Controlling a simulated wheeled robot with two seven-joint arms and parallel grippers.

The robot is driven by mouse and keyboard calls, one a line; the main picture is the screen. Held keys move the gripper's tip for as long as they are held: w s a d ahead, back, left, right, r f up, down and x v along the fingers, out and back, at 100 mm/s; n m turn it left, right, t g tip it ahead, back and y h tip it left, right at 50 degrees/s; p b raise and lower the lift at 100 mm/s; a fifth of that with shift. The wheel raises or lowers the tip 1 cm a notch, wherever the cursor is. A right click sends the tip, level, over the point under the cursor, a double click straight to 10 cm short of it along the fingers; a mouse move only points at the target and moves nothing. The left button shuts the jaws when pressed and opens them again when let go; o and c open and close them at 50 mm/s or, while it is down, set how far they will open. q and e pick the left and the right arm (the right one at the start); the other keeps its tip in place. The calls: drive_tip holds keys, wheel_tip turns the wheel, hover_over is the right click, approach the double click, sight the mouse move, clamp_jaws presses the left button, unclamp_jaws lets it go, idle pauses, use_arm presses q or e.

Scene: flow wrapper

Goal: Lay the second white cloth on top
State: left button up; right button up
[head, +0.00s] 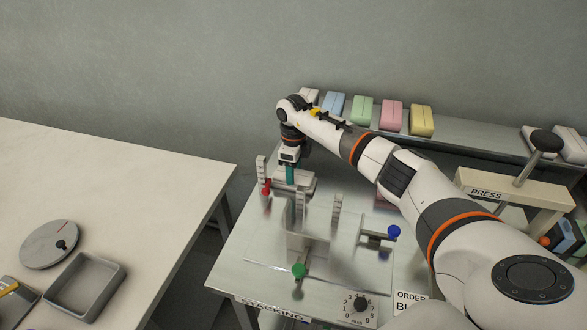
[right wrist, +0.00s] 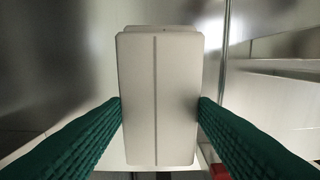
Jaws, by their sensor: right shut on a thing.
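My right gripper (head: 291,178) points down at the far left corner of the stacking table, its green fingers showing. In the right wrist view its ribbed green fingers press on both sides of a white folded cloth (right wrist: 158,90), a block with a seam down its middle. A thin pale edge shows just beyond the cloth's far end; I cannot tell what it belongs to. In the head view the cloth is mostly hidden by the gripper, and I cannot tell whether it is touching something below. My left gripper is out of view.
The stacking fixture has upright posts (head: 337,210) and red (head: 266,188), green (head: 298,270) and blue (head: 393,232) knobs. Blue (head: 333,104), green (head: 362,110), pink (head: 391,116) and yellow (head: 421,120) cloths lie on the back shelf. A press (head: 487,194) stands right. A grey tray (head: 122,282) is left.

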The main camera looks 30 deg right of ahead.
drive_tip(key=o, duration=1)
wheel_tip(320, 180, up, 12)
drive_tip(key=shift+b, duration=0.65)
